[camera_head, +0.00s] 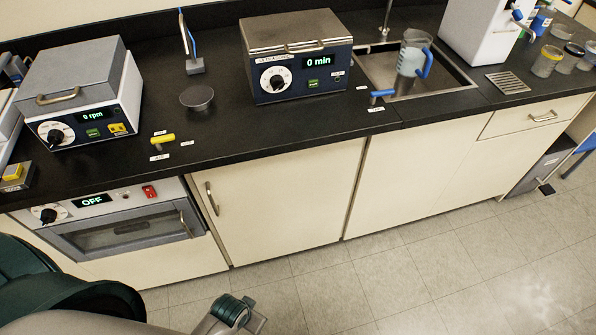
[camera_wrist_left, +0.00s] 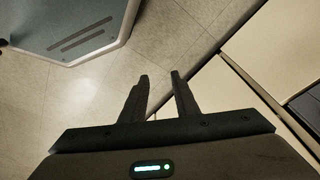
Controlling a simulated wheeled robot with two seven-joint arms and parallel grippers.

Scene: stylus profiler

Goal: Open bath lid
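The ultrasonic bath (camera_head: 298,75) stands on the black counter in the head view. It is a dark blue box with a dial, a green "0 min" display and a green button. Its grey metal lid (camera_head: 296,28) lies flat on top and is shut. My left gripper (camera_wrist_left: 159,76) shows in the left wrist view with its two dark fingers apart and nothing between them. It is over the floor near the cabinet fronts, away from the bath. In the head view, part of my left arm shows at the bottom, below counter height. My right gripper is not in view.
A centrifuge-like box (camera_head: 80,95) with "0 rpm" stands at the left. A sink (camera_head: 450,80) with a jug (camera_head: 412,55) is right of the bath. A small round dish (camera_head: 197,97) and stand (camera_head: 194,66) are left of it. The counter before the bath is mostly clear.

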